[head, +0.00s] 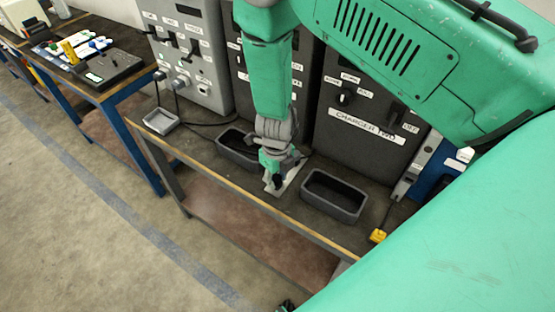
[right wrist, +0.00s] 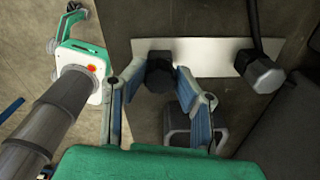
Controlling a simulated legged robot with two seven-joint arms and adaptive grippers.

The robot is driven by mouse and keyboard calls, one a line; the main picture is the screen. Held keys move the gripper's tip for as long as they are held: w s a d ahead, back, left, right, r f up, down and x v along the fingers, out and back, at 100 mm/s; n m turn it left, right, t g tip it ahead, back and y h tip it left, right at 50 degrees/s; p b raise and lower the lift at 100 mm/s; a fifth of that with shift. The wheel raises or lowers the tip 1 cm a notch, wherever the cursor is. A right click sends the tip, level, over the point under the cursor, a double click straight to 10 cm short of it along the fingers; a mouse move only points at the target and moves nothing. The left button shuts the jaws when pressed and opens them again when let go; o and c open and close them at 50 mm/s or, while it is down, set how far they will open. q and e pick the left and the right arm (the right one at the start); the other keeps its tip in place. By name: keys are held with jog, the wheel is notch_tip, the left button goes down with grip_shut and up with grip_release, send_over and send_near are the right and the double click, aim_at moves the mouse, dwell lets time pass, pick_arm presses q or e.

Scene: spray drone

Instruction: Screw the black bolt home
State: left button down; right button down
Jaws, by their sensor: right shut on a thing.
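The black bolt (right wrist: 160,74) shows its dark hex head between the fingers of my right gripper (right wrist: 161,68) in the right wrist view. The fingers are shut on its sides. The bolt is over the pale metal plate (right wrist: 205,50); how deep it sits is hidden. In the head view my right gripper (head: 276,179) is low over the bench, at the light plate (head: 291,178), and covers most of the bolt. A small dark and green tip at the bottom edge of the head view may be my left gripper (head: 287,306); its jaws are unclear.
A second dark hex-headed piece (right wrist: 263,76) with a shaft is beside the bolt. Dark trays stand left (head: 236,147) and right (head: 334,196) of the plate on the bench (head: 225,176). Charger cabinets (head: 360,115) rise behind. A yellow item (head: 378,236) lies at the right.

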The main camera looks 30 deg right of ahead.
aim_at(275, 176)
jog(key=shift+w+r, duration=0.15)
jog(key=shift+w, duration=0.15)
jog(key=shift+m+p, duration=0.65)
jog(key=shift+m, duration=0.05)
jog(key=shift+m+p, duration=0.75)
jog(key=shift+m, duration=0.45)
jog(key=c, duration=1.2)
grip_release()
jog(key=shift+r, duration=0.25)
notch_tip(275, 176, up, 11)
jog(key=shift+a+r, duration=0.1)
